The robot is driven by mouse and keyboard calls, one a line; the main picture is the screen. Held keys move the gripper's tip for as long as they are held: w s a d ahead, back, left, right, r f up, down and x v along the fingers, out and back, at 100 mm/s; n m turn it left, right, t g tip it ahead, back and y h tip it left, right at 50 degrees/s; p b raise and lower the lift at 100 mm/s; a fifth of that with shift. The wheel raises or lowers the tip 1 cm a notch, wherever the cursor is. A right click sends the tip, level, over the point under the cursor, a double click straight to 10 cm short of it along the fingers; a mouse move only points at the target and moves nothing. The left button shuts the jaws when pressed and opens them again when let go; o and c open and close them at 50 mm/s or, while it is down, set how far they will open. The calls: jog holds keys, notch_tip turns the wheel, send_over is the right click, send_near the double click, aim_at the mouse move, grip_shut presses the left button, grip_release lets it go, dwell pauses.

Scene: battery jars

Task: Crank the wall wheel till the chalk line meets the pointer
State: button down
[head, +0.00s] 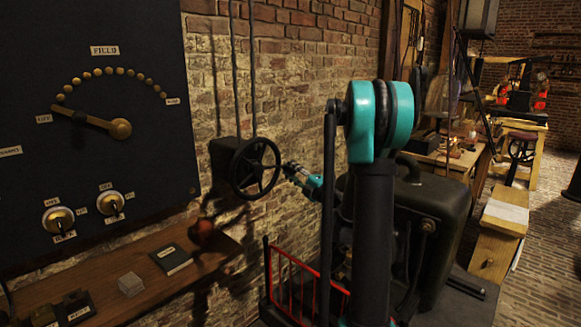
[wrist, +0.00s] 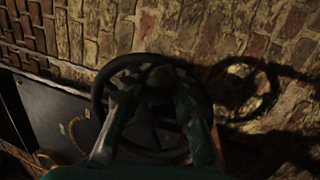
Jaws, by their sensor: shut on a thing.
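The wall wheel (head: 255,168) is a dark spoked handwheel on a dark box against the brick wall in the head view. It also shows in the middle of the wrist view (wrist: 101,92), face on. My gripper (head: 290,169) reaches it from the right in the head view. In the wrist view my gripper (wrist: 155,108) has its two fingers across the wheel, shut on it near the hub; the exact contact is too dark to see. I cannot make out a chalk line or a pointer beside the wheel in either view.
A black panel (head: 90,190) with a brass arm, studs and two knobs is left of the wheel. Below is a wooden shelf (head: 95,275) with a dark book (head: 171,258) and a small clear block (head: 131,284). Benches stand at the right.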

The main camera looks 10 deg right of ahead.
jog(key=shift+f+m, duration=0.35)
jog(key=shift+m, duration=0.15)
jog(key=shift+h, duration=0.3)
jog(key=c, duration=1.2)
grip_release()
jog(key=shift+o, duration=0.2)
notch_tip(320, 180, up, 10)
